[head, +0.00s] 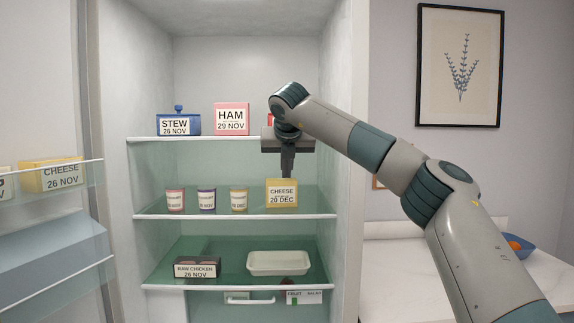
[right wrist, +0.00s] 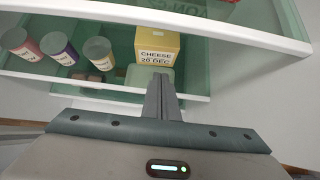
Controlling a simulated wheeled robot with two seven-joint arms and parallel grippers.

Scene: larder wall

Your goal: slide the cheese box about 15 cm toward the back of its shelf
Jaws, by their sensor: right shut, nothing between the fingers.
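The cheese box (head: 282,187) is a yellow box labelled CHEESE 20 DEC. It stands upright near the front edge at the right of the middle shelf (head: 222,215), and it also shows in the right wrist view (right wrist: 158,47). My right gripper (head: 288,175) points down in front of the shelves, its fingers shut and empty. In the head view its fingertips overlap the top of the box. In the right wrist view the fingertips (right wrist: 161,78) end just below the box's label; I cannot tell whether they touch it. My left gripper is not in view.
Several small tubs (head: 207,199) stand left of the box. The upper shelf (head: 165,139) holds a blue stew pot (head: 179,124), a pink ham box (head: 231,118) and a red item behind my gripper. Another cheese box (head: 52,176) sits in the door rack.

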